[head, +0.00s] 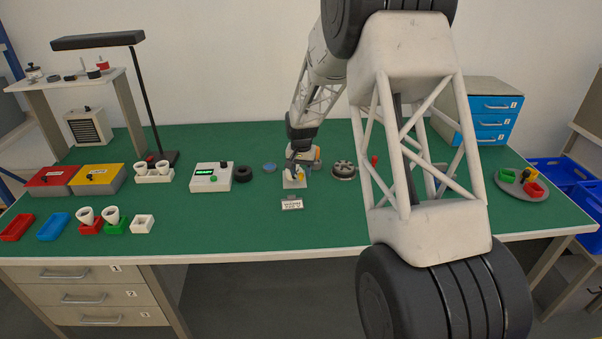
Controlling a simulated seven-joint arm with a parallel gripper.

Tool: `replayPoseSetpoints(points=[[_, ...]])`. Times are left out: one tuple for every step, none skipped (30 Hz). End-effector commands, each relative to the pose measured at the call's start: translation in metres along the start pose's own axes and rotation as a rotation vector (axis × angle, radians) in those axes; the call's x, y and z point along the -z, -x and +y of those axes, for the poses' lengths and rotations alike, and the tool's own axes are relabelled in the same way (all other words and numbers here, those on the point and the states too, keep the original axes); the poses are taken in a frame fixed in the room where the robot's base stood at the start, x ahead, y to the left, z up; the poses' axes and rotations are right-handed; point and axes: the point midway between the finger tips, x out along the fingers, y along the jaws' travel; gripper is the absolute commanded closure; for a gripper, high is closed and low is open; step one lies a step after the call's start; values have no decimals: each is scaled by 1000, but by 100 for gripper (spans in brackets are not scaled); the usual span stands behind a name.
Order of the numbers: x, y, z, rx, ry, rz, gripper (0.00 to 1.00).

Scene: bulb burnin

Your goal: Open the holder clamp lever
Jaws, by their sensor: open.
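A small pale holder block (293,183) stands on the green bench near its middle, behind a small white label plate (292,205). My gripper (297,174) is open, pointing down right at the holder, and covers much of it. A small yellow part (300,175) shows beside the fingers. The clamp lever cannot be made out clearly, and I cannot tell whether the fingers touch it.
Left of the holder are a blue disc (269,167), a black ring (243,174) and a white tester box (211,177) with a green display. Right of it is a round grey-black part (343,171). My arm hides part of the right bench. The front middle of the bench (250,230) is clear.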

Motion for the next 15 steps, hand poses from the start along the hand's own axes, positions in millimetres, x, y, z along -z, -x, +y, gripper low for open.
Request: replayPoseSetpoints(points=[[0,-3,0,0,0,0,53],[0,-5,0,0,0,0,53],[0,-7,0,0,0,0,53],[0,-8,0,0,0,0,53],[0,-9,0,0,0,1,53],[0,-9,0,0,0,1,53],[0,-10,0,0,0,1,53],[0,-10,0,0,0,1,53],[0,-10,0,0,0,1,53],[0,-10,0,0,0,1,53],[0,-10,0,0,0,1,53],[0,-10,0,0,0,1,53],[0,-10,0,0,0,1,53],[0,-10,0,0,0,1,53],[0,-10,0,0,0,1,58]])
